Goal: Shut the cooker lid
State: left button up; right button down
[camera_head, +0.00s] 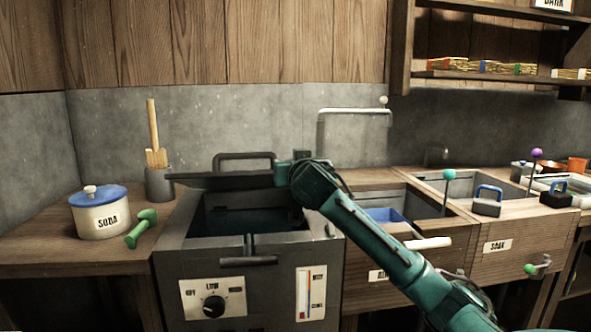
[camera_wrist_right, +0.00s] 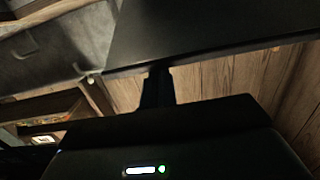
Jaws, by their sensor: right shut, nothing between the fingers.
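The cooker (camera_head: 172,258) is a dark grey box with its top opening uncovered and dark inside. Its lid (camera_head: 225,181) is a dark slab seen nearly edge-on above the back of the opening, clearly not down on the rim. A bar handle (camera_head: 245,156) shows above the lid. My right arm reaches in from the lower right, and its gripper (camera_head: 284,176) is at the lid's right end, mostly hidden by the wrist. In the right wrist view the shut fingers (camera_wrist_right: 157,78) are close to the edge of the dark lid panel (camera_wrist_right: 210,35); contact cannot be told. My left gripper is not in view.
A blue-lidded SODA pot (camera_head: 100,218) and a green-handled tool (camera_head: 140,229) are on the left counter, with a utensil holder (camera_head: 160,184) behind. Sink basins with a blue tray (camera_head: 385,215) lie to the right. A shelf (camera_head: 490,77) hangs at the upper right.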

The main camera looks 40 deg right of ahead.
jog(key=shift+t+h, duration=0.6)
jog(key=shift+t, duration=0.2)
jog(key=f+b, duration=0.3)
jog(key=s+a+f+b, duration=0.1)
jog(key=f+b, duration=0.2)
jog(key=s+f+b, duration=0.1)
jog(key=f+b, duration=0.2)
jog(key=shift+s+a+f, duration=0.1)
jog(key=shift+s+a, duration=0.15)
jog(key=shift+a, duration=0.05)
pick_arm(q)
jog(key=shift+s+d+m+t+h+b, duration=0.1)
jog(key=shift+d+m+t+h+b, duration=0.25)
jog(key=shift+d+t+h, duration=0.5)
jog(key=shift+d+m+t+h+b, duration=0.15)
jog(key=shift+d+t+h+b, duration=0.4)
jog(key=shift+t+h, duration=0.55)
pick_arm(e)
jog(key=shift+s+f, duration=0.2)
jog(key=shift+f, duration=0.65)
jog(key=shift+a, duration=0.1)
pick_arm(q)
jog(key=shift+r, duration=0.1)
